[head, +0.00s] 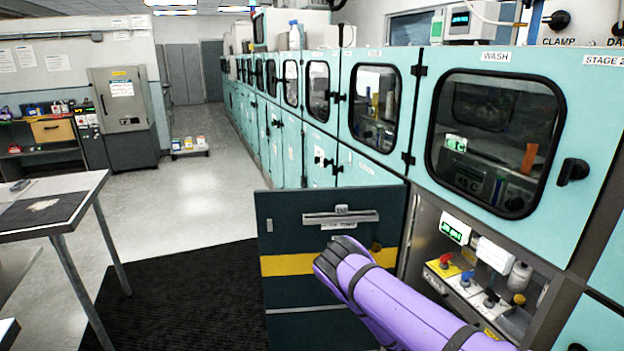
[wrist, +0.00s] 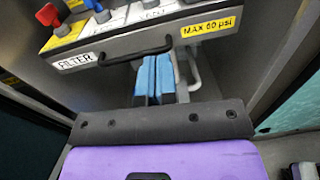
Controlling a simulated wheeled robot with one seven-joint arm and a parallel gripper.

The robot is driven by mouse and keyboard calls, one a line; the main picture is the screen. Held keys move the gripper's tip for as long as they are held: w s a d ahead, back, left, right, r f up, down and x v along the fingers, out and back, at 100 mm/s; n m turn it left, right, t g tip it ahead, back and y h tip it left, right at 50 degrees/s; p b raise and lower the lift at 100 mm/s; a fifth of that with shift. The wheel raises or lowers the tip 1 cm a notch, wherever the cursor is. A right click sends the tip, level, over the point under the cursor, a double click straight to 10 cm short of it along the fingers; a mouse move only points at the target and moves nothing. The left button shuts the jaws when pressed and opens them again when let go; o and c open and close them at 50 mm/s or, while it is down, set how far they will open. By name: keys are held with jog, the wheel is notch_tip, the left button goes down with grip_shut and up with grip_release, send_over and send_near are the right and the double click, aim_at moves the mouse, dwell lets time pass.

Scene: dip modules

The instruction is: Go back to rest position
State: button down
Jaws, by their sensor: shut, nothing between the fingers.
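My gripper (wrist: 156,64) shows in the wrist view as two blue fingers side by side, shut and empty. They extend past the dark grey bar and purple wrist at the bottom of that view. The fingers are just below the black handle (wrist: 137,52) of the panel marked FILTER; whether they touch it I cannot tell. In the head view my purple arm (head: 390,300) reaches in from the lower right, across the front of the open cabinet bay. I cannot make out the fingers there.
The valve panel (head: 455,272), with red, blue and black knobs, sits in the open bay (head: 427,230). A dark door (head: 285,235) with a yellow stripe stands open left of it. A table (head: 85,190) is at left. The aisle floor (head: 190,215) between is clear.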

jog(key=s+a+r+m+g+y, duration=0.25)
jog(key=r+m, duration=0.25)
jog(key=r, duration=0.8)
jog(key=s+a+r+m+g+y, duration=0.2)
jog(key=r+m+y, duration=0.25)
jog(key=r, duration=0.85)
jog(key=s+a+r+m+g+y, duration=0.25)
jog(key=r+m, duration=0.35)
jog(key=r, duration=0.7)
jog(key=s+a+r+m+t+y, duration=0.1)
jog(key=s+a+r+t+y, duration=0.1)
jog(key=s+r, duration=0.45)
jog(key=s+a+r+m+t+y, duration=0.1)
jog(key=s+a+r+m+y, duration=0.15)
jog(key=s+r, duration=0.4)
jog(key=s+a+r+t+y, duration=0.1)
jog(key=s+a+r+t, duration=0.1)
jog(key=s+r, duration=0.2)
jog(key=s+a+r+m+t+y, duration=0.1)
jog(key=s+a+r+t+y, duration=0.1)
jog(key=s, duration=0.7)
jog(key=shift+s+a+r+t, duration=0.2)
jog(key=shift+r+t, duration=0.1)
jog(key=shift+r, duration=0.6)
